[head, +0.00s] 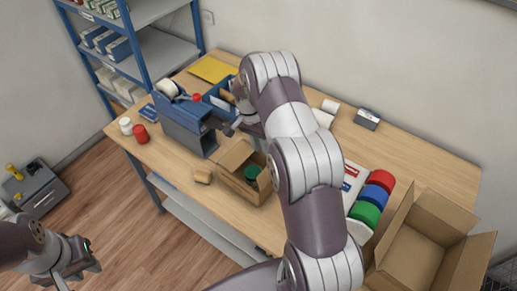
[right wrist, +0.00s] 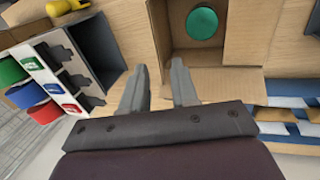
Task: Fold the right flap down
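The small open cardboard box (head: 240,185) stands on the wooden counter, with a green round item (head: 252,172) inside. One flap (head: 237,155) stands raised; my right arm hides the box's right side in the head view. The right wrist view shows the box (right wrist: 178,28), the green item (right wrist: 203,24) and a tan flap (right wrist: 222,84) extending outward from it. My right gripper (right wrist: 159,68) is open and empty, its fingers beside that flap; contact cannot be told. It is behind the box in the head view (head: 232,128). My left gripper (head: 78,272) looks open and empty, away from the counter.
Red, blue and green rolls (head: 377,196) and a large open carton (head: 425,240) are at right. Bare counter (head: 175,165) lies at front left.

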